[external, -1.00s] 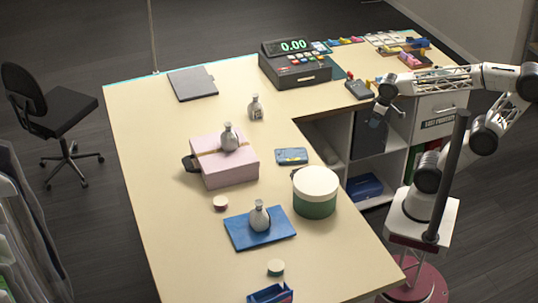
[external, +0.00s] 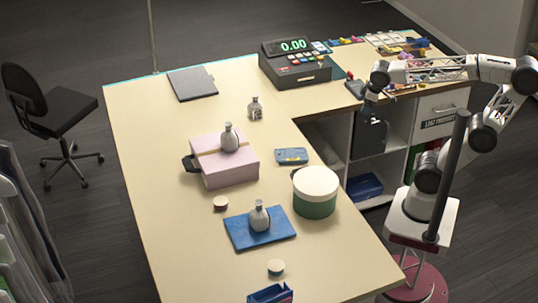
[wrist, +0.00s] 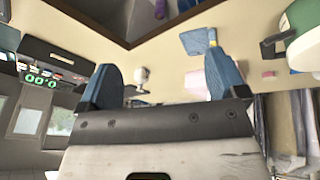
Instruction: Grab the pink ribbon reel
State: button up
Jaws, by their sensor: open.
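The pink ribbon reel (external: 220,203) is a small, low round with a pale top and pink side. It lies on the cream counter in front of the pink box (external: 230,172). A small pink patch (wrist: 268,74) at the right of the wrist view appears to be the same reel. My gripper (external: 371,98) is well to the right of the reel, near the counter's inner edge by the shelves. In the wrist view my two blue fingers (wrist: 162,80) are spread wide with nothing held between them.
A green tub with a white lid (external: 315,192) stands between my arm and the reel. A grey bottle on a blue cloth (external: 250,236) and another small reel (external: 276,267) are nearer the front. A cash register (external: 293,65) stands at the back.

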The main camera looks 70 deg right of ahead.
jog(key=w+a+r+n+t, duration=0.25)
jog(key=w+n, duration=0.25)
jog(key=w, duration=0.3)
jog(key=w+a+r+n+t, duration=0.1)
jog(key=w+a+n, duration=0.3)
jog(key=w, duration=0.4)
jog(key=w+a+n+t+y, duration=0.2)
jog(key=w+a+n+y, duration=0.1)
jog(key=w+a+n, duration=0.85)
jog(key=w+a+n+t+y, duration=0.2)
jog(key=w+a+n, duration=0.65)
jog(key=a, duration=0.55)
jog(key=w+a+f+n+g+y, duration=0.1)
jog(key=a+f+n+y, duration=0.2)
jog(key=a+n, duration=0.5)
jog(key=a+f+n+g+y, duration=0.1)
jog(key=a+f+n+y, duration=0.3)
jog(key=a, duration=0.7)
jog(key=h, duration=0.1)
send_near(223, 200)
jog(key=shift+w+a+f+n, duration=0.15)
jog(key=shift+w+a+f, duration=0.05)
jog(key=shift+w+a, duration=0.25)
jog(key=shift+w+a+f+n, duration=0.15)
jog(key=shift+w+a+f, duration=0.1)
jog(key=shift+w+a, duration=0.2)
jog(key=shift+a, duration=0.1)
jog(key=shift+x, duration=1.2)
jog(key=shift+w, duration=0.1)
